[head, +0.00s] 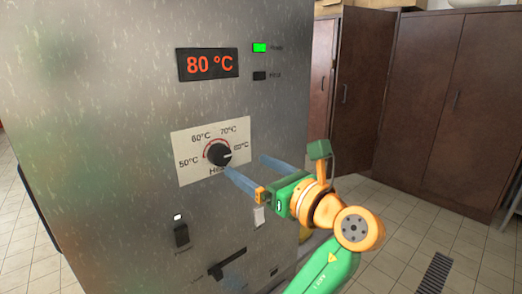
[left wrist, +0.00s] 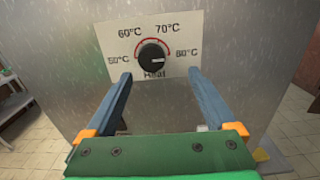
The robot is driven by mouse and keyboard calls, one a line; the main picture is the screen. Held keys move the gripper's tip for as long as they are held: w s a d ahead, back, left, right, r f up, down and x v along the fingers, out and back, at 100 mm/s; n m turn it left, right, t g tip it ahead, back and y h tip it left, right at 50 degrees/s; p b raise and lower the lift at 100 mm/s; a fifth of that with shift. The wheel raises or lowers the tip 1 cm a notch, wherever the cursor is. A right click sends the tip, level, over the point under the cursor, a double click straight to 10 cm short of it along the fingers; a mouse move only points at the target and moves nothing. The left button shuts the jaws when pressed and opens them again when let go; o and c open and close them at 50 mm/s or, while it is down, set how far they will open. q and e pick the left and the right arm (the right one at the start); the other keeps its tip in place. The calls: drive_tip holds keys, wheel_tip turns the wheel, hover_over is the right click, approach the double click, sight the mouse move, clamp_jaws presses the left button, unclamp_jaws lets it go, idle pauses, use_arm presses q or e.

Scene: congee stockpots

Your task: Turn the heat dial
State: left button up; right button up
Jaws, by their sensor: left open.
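The heat dial (head: 219,154) is a round black knob on a white label plate (head: 184,146) marked from 50°C to 80°C. The dial also shows in the left wrist view (left wrist: 152,56), where its white mark points right, toward 80°C. The display (head: 207,64) above reads 80 °C in red. My left gripper (head: 246,165) is open, with its two blue-grey fingers apart and nothing between them. In the left wrist view its fingertips (left wrist: 159,72) lie to either side, just below the dial; I see no clear contact. My right gripper is not in view.
The metal cabinet front (head: 110,100) carries a green lit indicator (head: 260,48), a dark indicator (head: 260,76) and a black switch (head: 181,234). Brown lockers (head: 430,110) stand behind at right. The tiled floor (head: 400,230) at right looks clear around a drain grate (head: 434,273).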

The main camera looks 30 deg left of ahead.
sight(223, 155)
use_arm(q)
drive_tip(key=a, duration=0.2)
drive_tip(key=a+p, duration=0.1)
drive_tip(key=a, duration=0.2)
drive_tip(key=w+a+p, duration=0.1)
drive_tip(key=a, duration=0.1)
drive_tip(key=shift+a+r, duration=0.25)
drive_tip(key=shift+r, duration=0.05)
drive_tip(key=shift+w+f, duration=0.1)
drive_tip(key=shift+w, duration=0.1)
drive_tip(key=shift+w+d, duration=0.1)
drive_tip(key=shift+d, duration=0.05)
drive_tip(key=c, duration=1.4)
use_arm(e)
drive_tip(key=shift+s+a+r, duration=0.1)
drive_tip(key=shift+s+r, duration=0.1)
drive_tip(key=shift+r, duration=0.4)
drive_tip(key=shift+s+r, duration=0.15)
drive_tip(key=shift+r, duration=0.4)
